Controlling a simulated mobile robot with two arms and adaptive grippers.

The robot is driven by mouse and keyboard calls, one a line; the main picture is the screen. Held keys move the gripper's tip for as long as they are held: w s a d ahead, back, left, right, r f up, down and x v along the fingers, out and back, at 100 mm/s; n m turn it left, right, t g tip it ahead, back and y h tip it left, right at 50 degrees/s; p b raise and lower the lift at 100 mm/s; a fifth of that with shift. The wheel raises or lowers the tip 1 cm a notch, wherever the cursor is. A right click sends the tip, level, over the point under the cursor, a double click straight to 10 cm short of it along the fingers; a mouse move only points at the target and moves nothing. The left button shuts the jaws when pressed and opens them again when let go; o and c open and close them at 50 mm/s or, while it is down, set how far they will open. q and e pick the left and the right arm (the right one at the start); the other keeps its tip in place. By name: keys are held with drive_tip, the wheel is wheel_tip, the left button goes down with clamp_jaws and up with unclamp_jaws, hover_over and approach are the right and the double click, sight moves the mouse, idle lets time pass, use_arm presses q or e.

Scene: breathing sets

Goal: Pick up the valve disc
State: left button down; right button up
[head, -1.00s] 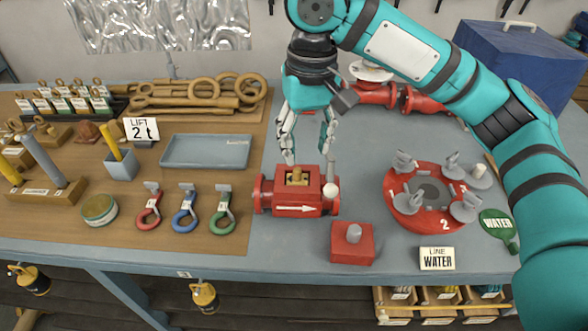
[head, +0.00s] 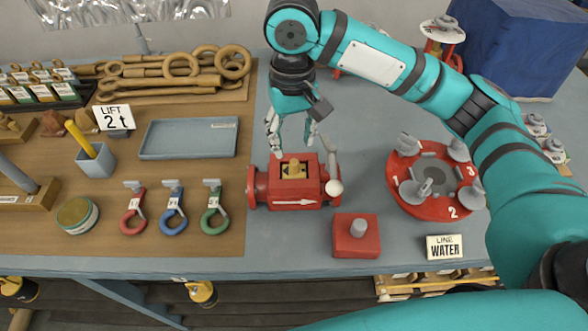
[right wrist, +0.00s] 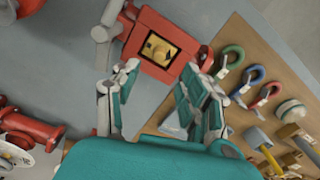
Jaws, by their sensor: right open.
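A red valve body (head: 293,202) with a white arrow stands on the grey bench. A brass piece, apparently the valve disc (head: 293,169), sits in the square opening in its top. The body (right wrist: 142,68) and brass piece (right wrist: 157,46) also show in the right wrist view. My right gripper (head: 294,143) is above and slightly behind the opening, fingers spread and empty, apart from the brass piece. In the right wrist view my right gripper (right wrist: 160,76) has its two fingers spread on either side, below the opening. My left gripper is out of view.
A white-knobbed lever (head: 334,187) stands at the valve's right side. A red block (head: 356,242) with a grey peg is in front. A red turntable (head: 435,210) with grey parts is to the right. Colored shackles (head: 172,215) and a blue-grey tray (head: 160,152) lie left.

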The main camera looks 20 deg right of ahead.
sight(294, 161)
drive_tip(key=shift+s+f, duration=0.1)
drive_tip(key=shift+f, duration=0.85)
wheel_tip(294, 161, down, 4)
drive_tip(key=shift+s+d+f+p, duration=0.1)
drive_tip(key=shift+d+f+p, duration=0.1)
drive_tip(key=shift+p, duration=0.75)
drive_tip(key=shift+f, duration=0.25)
drive_tip(key=c, duration=0.8)
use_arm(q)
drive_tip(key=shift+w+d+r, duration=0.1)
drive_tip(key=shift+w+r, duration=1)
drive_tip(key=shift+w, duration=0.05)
use_arm(e)
drive_tip(key=shift+a, duration=0.1)
clamp_jaws()
